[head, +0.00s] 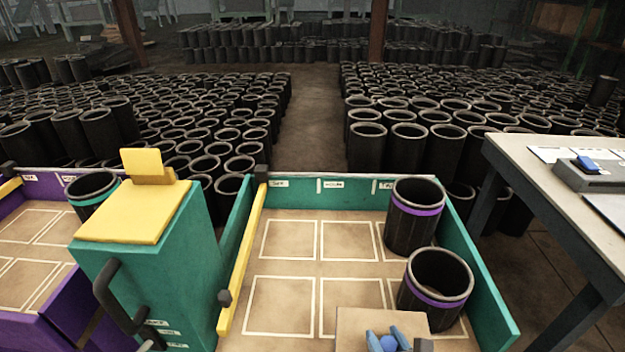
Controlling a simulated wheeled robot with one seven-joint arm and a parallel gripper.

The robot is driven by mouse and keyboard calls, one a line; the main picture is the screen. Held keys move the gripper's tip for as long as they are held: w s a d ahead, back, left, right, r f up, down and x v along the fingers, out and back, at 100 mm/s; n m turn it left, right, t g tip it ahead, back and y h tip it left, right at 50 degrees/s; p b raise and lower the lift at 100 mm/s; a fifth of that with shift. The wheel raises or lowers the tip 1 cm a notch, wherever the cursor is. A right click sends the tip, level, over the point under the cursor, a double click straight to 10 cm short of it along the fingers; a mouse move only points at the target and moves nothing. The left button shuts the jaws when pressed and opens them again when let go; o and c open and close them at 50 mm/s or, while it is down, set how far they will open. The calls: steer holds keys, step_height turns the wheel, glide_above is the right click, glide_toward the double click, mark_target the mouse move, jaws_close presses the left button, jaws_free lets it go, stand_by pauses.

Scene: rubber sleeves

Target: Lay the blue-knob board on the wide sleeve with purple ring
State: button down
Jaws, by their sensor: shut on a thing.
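My gripper (387,342) is at the bottom edge of the head view, its blue fingers shut on the blue knob of a tan, flat board (352,322). The board's near part is cut off by the frame. Two black sleeves with purple rings stand upright in the right part of the teal-walled bay: one at the back (412,232) and one nearer (418,308). Both tops are open and uncovered. The nearer one looks wider, though it is also closer. The board is in front of and left of the nearer sleeve, hiding a bit of its lower side.
The bay floor (290,262) has white-outlined squares, empty at left. Teal walls (478,255) and a yellow rail (243,258) bound it. A teal cabinet (150,265) stands left, a table (560,190) right. A teal-ringed sleeve (92,205) is far left.

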steer(key=shift+m+h, duration=0.8)
steer(key=shift+h, duration=0.1)
steer(key=d, duration=0.2)
steer(key=s+d+r+p, duration=0.1)
steer(key=d, duration=0.1)
steer(key=d+r+p, duration=0.1)
steer(key=d, duration=0.1)
steer(key=shift+s, duration=0.2)
steer(key=shift+s+d, duration=0.15)
steer(key=shift+d, duration=0.45)
